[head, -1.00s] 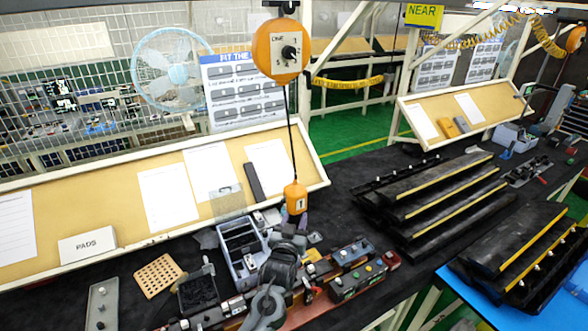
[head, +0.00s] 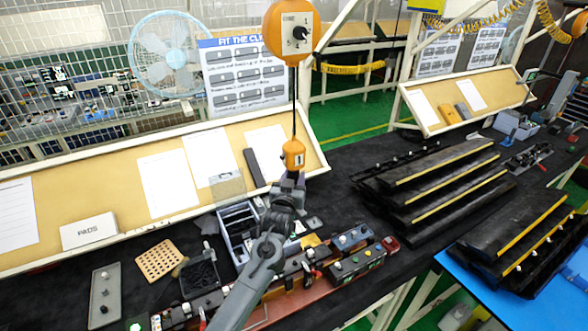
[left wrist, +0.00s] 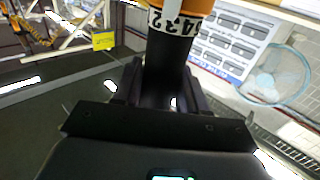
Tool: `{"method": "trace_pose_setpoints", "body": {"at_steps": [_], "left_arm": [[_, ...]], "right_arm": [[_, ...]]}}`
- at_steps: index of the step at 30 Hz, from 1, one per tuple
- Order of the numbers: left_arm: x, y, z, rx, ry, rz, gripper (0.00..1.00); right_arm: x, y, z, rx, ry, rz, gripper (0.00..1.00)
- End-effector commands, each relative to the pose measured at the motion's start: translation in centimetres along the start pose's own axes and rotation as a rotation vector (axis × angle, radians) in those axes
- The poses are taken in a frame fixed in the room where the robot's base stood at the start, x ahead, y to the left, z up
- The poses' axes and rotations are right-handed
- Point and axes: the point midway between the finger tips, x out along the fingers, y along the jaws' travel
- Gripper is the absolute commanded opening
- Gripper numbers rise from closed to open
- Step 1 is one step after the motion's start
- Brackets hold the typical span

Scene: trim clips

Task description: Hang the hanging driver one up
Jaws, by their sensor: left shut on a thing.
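Hanging driver one (head: 293,154) is orange with a white "1" label. It hangs upright on a dark cord under the round orange reel (head: 291,30) marked ONE. My left gripper (head: 289,183) is shut on the driver's lower part, from below. In the left wrist view, the driver's black shaft (left wrist: 165,72) stands between the fingers, with a ring of numbers and orange above it. The finger pads' contact is partly hidden. My right gripper is not in view.
Under my left arm are a grey bin (head: 238,228), a black tray (head: 199,281) and a row of small fixtures (head: 352,255). A slanted tan board (head: 110,205) stands behind. Black stepped racks (head: 435,190) with yellow edges stand right.

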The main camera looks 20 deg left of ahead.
Motion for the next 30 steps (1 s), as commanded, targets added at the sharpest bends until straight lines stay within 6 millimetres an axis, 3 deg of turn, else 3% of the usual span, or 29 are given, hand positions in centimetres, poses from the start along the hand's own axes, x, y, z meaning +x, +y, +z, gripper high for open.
{"method": "trace_pose_setpoints", "body": {"at_steps": [2, 5, 12, 29, 30], "left_arm": [[0.8, -0.2, 0.3, 0.000, 0.000, 0.000, 0.00], [0.8, -0.2, -1.1, 0.000, 0.001, 0.001, 0.00], [0.8, -0.2, -2.0, 0.000, 0.000, 0.001, 0.00], [0.8, -0.2, -2.0, 0.000, 0.000, 0.000, 0.00], [0.8, -0.2, -2.0, 0.000, 0.000, 0.000, 0.46]], "right_arm": [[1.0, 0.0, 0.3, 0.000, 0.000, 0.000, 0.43], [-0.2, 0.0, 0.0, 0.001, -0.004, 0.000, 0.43], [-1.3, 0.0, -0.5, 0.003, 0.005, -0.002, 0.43], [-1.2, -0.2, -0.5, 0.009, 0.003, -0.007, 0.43], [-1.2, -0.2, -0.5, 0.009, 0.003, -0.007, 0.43]]}}
